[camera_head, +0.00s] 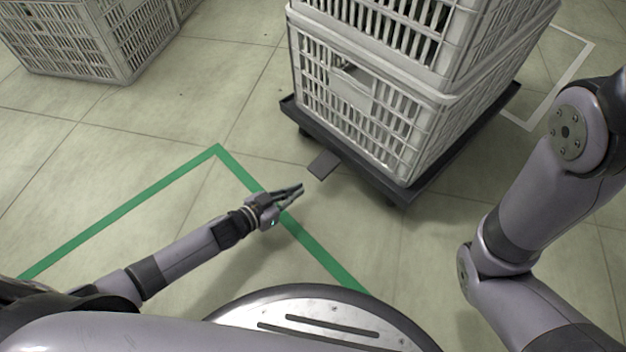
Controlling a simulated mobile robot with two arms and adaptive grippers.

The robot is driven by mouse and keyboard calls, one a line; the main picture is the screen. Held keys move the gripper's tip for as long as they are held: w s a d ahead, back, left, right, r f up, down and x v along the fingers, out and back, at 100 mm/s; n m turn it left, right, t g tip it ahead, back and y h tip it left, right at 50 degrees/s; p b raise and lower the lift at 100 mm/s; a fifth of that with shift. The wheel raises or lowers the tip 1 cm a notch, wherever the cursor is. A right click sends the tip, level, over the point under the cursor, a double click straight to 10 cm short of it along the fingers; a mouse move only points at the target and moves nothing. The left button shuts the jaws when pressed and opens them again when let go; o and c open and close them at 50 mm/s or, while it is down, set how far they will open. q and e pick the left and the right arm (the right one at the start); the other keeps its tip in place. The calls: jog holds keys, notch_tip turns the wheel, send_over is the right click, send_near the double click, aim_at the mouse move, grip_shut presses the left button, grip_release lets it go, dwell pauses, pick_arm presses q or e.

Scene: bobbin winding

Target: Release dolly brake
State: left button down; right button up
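A black dolly (440,179) on casters stands on the floor right of the middle, carrying stacked white crates (375,110). A small dark flat pedal (324,165) sticks out from the dolly's near left side, low over the floor. My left gripper (299,188) is just short of the pedal, to its lower left, and points towards it. A gap shows between the fingertips and the pedal. The fingers lie close together, and I cannot tell whether they are open or shut. My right arm (525,210) comes in at the right; its gripper is out of view.
Another stack of white crates (80,40) stands on the floor at the upper left. Green tape (130,208) marks a corner on the floor under my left arm. White tape (560,85) outlines an area behind the dolly. The floor between the crate stacks is clear.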

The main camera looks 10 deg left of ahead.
aim_at(316, 176)
pick_arm(q)
jog(key=w+d, duration=0.2)
jog(key=w, duration=0.1)
jog(key=shift+w+d, duration=0.2)
jog(key=shift+w, duration=0.05)
jog(key=shift+w+d+r, duration=0.2)
jog(key=shift+w+d, duration=0.15)
jog(key=shift+w, duration=0.4)
jog(key=shift+w+d, duration=0.3)
jog(key=shift+d, duration=0.25)
jog(key=shift+w+d, duration=0.1)
jog(key=shift+d, duration=0.2)
jog(key=c, duration=2.1)
grip_release()
jog(key=shift+a, duration=0.1)
jog(key=shift+c, duration=1.4)
jog(key=shift+a, duration=0.1)
grip_shut()
jog(key=shift+a+f, duration=0.15)
jog(key=shift+a, duration=0.1)
